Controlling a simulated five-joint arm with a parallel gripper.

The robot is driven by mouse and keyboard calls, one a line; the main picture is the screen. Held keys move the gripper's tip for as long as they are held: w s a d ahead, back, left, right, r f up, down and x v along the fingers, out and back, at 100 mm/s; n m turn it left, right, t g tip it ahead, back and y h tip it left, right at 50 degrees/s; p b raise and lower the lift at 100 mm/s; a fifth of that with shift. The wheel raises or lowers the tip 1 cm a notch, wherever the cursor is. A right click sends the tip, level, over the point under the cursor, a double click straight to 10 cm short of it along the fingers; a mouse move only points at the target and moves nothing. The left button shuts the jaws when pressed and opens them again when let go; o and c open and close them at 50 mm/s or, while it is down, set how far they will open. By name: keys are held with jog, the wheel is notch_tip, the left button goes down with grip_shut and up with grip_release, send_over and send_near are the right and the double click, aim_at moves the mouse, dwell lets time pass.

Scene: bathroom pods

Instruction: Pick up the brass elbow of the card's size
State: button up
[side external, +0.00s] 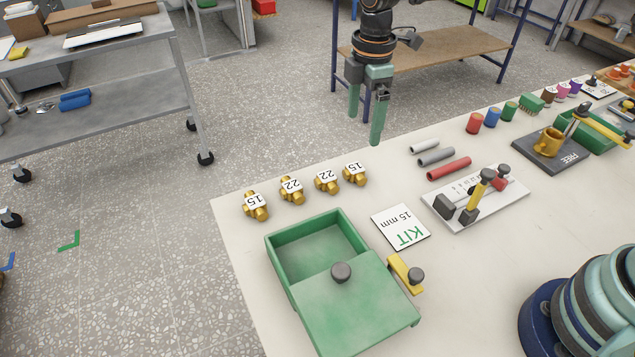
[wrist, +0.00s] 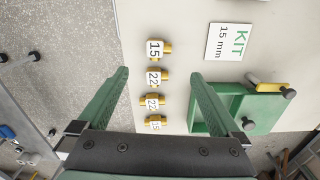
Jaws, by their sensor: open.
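The white card (side external: 401,227) reads "KIT 15 mm"; it also shows in the wrist view (wrist: 228,42). Several brass elbows stand in a row with white number labels. A 15 elbow (side external: 355,174) is at the right end, nearest the card. Two 22 elbows (side external: 327,182) (side external: 292,191) are in the middle, and another 15 elbow (side external: 256,207) is at the left end. In the wrist view the row runs from the near-card 15 elbow (wrist: 158,49) down to the other 15 elbow (wrist: 156,122). My gripper (side external: 364,128) is open and empty, pointing down above the table.
A green box (side external: 293,284) with a partly open knobbed lid stands in front of the row. A yellow latch (side external: 405,273) lies beside it. Grey and red tubes (side external: 449,168) and a white tool board (side external: 476,199) lie to the right. The table edge runs close behind the row.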

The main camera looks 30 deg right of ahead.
jog(key=f, duration=0.2)
send_over(356, 169)
jog(key=shift+n, duration=0.3)
jog(key=f, duration=0.6)
jog(key=shift+s+a, duration=0.1)
jog(key=shift+a, duration=0.1)
jog(key=shift+d+f, duration=0.15)
jog(key=shift+f, duration=1.15)
jog(key=shift+d+f, duration=0.1)
jog(key=shift+f, duration=1.2)
jog(key=c, duration=1.5)
jog(key=shift+c, duration=0.2)
